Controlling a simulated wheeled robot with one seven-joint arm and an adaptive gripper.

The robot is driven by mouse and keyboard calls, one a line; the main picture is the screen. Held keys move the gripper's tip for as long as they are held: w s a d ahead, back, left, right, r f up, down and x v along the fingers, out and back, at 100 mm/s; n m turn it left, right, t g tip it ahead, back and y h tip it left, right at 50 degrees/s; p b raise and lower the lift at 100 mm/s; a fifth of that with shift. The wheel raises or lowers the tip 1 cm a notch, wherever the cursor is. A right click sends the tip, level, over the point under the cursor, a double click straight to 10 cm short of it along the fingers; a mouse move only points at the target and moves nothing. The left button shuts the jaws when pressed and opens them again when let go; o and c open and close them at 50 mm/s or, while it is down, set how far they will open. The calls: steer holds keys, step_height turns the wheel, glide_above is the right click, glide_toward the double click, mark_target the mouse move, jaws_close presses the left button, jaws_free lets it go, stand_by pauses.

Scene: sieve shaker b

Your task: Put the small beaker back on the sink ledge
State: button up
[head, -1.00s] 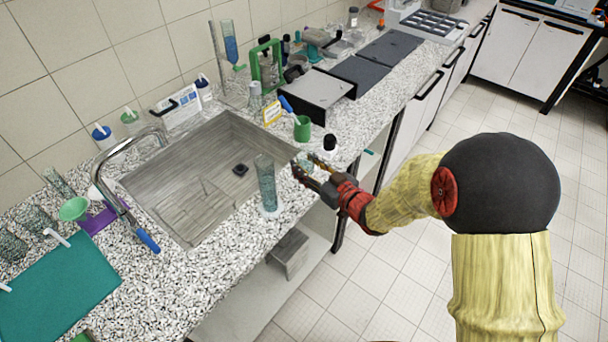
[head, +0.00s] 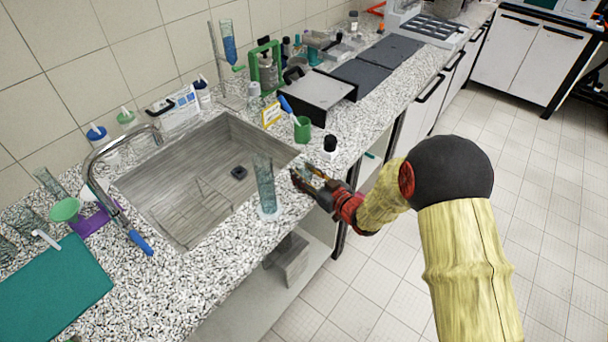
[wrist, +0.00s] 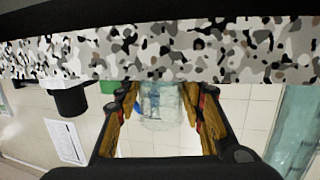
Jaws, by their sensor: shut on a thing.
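My gripper (head: 315,180) is at the front edge of the counter, just right of the sink's near right corner. In the wrist view its fingers (wrist: 162,108) are shut on a small clear beaker (wrist: 160,112), which sits between them. In the head view the beaker is too small and see-through to make out clearly. The sink ledge (head: 235,235) is the speckled strip between the sink (head: 160,185) and the counter's front edge. In the wrist view the speckled counter (wrist: 200,50) crosses the top, and the picture looks upside down.
A tall glass cylinder (head: 265,185) stands on the ledge just left of my gripper; it also shows at the right of the wrist view (wrist: 295,130). A black-capped bottle (head: 330,147) and a green cup (head: 302,130) stand behind. The ledge left of the cylinder is clear.

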steer(key=shift+f, duration=0.1)
steer(key=o, duration=1.2)
steer(key=shift+o, duration=0.2)
